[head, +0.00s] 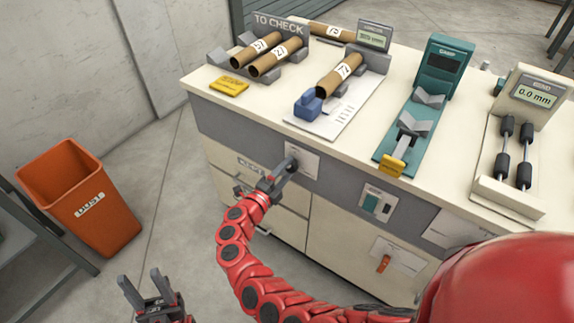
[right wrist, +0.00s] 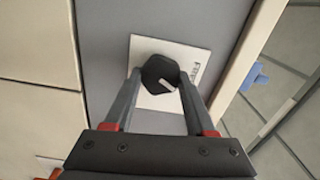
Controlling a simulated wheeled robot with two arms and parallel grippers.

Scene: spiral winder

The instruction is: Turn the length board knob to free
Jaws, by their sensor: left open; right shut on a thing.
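The knob (head: 291,163) is dark and sits on a white plate (head: 305,165) on the grey front band of the counter. In the right wrist view the black knob (right wrist: 158,71) carries a pale pointer line. The plate's lettering is partly covered and too small to read surely. My right gripper (head: 284,170) is shut on the knob, with a finger on each side of it in the right wrist view (right wrist: 160,82). My left gripper (head: 151,284) is open and empty, low at the left, far from the knob.
The countertop holds a white board (head: 335,122) with a blue block (head: 308,105) and a cardboard tube (head: 340,74). A teal stand (head: 397,140) and a meter (head: 535,95) stand to the right. An orange bin (head: 80,200) stands on the floor at left.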

